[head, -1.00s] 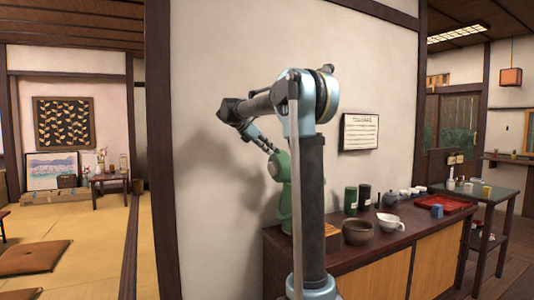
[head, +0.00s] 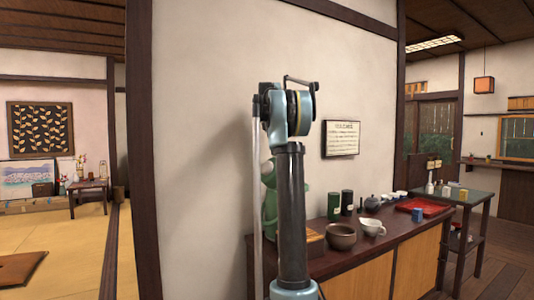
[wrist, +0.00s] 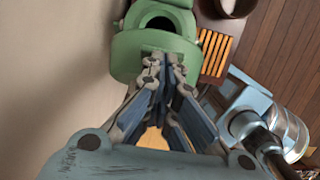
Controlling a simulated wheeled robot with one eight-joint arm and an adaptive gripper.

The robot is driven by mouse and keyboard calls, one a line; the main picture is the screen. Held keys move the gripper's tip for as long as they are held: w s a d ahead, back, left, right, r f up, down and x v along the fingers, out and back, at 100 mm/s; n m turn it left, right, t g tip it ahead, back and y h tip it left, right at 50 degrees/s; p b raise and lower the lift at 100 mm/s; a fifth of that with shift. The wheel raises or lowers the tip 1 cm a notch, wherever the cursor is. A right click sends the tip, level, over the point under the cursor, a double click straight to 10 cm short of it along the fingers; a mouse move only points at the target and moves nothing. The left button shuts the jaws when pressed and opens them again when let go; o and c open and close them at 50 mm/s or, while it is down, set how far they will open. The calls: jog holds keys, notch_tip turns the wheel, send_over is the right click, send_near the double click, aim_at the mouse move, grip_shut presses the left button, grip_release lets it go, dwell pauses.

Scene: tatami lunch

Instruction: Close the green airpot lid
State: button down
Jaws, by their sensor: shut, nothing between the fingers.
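The green airpot (head: 269,208) stands at the left end of the dark counter, partly hidden behind my arm. In the wrist view the airpot (wrist: 122,57) is at the top centre, with a dark round opening showing in its top, so its lid appears open. My gripper (wrist: 164,62) is shut and empty. Its fingertips overlap the near green edge of the airpot in the wrist view; I cannot tell whether they touch it. In the head view my gripper is hidden behind my arm.
A slatted wooden box (wrist: 214,52) sits close beside the airpot. A brown bowl (head: 341,237), a white spouted cup (head: 373,228), dark green canister (head: 334,206) and red tray (head: 423,206) stand farther right on the counter (head: 325,264). The plain wall is close on the left.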

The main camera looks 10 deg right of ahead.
jog(key=w+d+f, duration=0.1)
jog(key=d+f, duration=0.2)
jog(key=d, duration=0.1)
jog(key=w+d+f+y, duration=0.1)
jog(key=d+f, duration=0.2)
jog(key=d, duration=0.1)
jog(key=w+d+f+y, duration=0.1)
jog(key=w+d+f, duration=0.1)
jog(key=d+f, duration=0.1)
jog(key=shift+d+f+g, duration=0.2)
jog(key=shift+d+g, duration=0.1)
jog(key=shift+d, duration=0.6)
jog(key=shift+w+d+f, duration=0.1)
jog(key=shift+d+f, duration=0.15)
jog(key=shift+f, duration=0.35)
jog(key=shift+w+d+f, duration=0.1)
jog(key=shift+d+f, duration=0.1)
jog(key=shift+f, duration=0.4)
jog(key=shift+r, duration=0.15)
jog(key=shift+r, duration=0.25)
jog(key=w+d+r, duration=0.2)
jog(key=d+r, duration=0.5)
jog(key=r, duration=0.3)
jog(key=shift+w+a+r, duration=0.1)
